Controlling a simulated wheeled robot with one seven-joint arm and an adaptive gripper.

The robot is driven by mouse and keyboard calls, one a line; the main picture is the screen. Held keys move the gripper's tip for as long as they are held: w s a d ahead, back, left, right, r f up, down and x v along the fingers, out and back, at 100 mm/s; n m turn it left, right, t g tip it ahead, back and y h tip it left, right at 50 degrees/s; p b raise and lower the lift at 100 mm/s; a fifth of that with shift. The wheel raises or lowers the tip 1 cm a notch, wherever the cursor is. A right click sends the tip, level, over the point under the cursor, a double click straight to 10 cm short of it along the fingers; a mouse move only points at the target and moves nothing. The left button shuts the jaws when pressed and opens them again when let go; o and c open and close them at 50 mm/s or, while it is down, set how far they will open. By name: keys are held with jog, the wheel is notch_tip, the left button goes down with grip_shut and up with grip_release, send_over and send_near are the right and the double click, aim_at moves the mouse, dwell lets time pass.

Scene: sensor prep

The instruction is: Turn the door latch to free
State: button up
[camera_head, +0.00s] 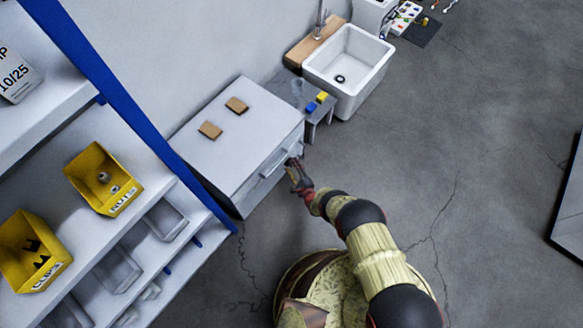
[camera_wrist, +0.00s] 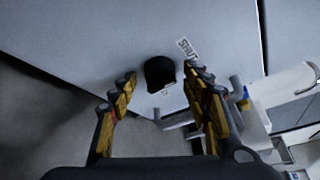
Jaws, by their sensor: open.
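The pale cabinet (camera_head: 240,120) stands against the wall in the head view, with a bar handle (camera_head: 273,163) on its front. In the wrist view a black latch knob (camera_wrist: 160,72) sits on the pale cabinet front (camera_wrist: 100,40). A small white label (camera_wrist: 187,48) is beside it; its lettering is too small to read surely. My gripper (camera_wrist: 158,88) is open, with one finger on each side of the knob; I cannot tell whether they touch it. In the head view my gripper (camera_head: 293,167) is at the cabinet front's right end and the knob cannot be made out.
Two brown pads (camera_head: 223,118) lie on the cabinet top. A small grey table (camera_head: 318,117) with blue and yellow blocks and a white sink (camera_head: 347,70) stand beyond. Shelves with yellow bins (camera_head: 103,180) are at left. The floor to the right is mostly clear.

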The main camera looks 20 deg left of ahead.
jog(key=shift+c, duration=0.4)
jog(key=c, duration=1)
jog(key=shift+c, duration=0.2)
jog(key=shift+w+d+r+m+g+y, duration=0.15)
jog(key=shift+m+g+y, duration=0.25)
jog(key=shift+m+g, duration=1.35)
jog(key=shift+w+m+g+y, duration=0.2)
jog(key=shift+m+g+y, duration=0.2)
jog(key=shift+m+g, duration=1.35)
jog(key=shift+w+d+r+m+g+y, duration=0.15)
jog(key=shift+m+g+y, duration=0.25)
jog(key=shift+m+g, duration=1.3)
jog(key=shift+w+a+m+t, duration=0.1)
jog(key=shift+m+t, duration=0.4)
jog(key=shift+m, duration=0.1)
jog(key=o, duration=1.1)
jog(key=shift+f, duration=0.1)
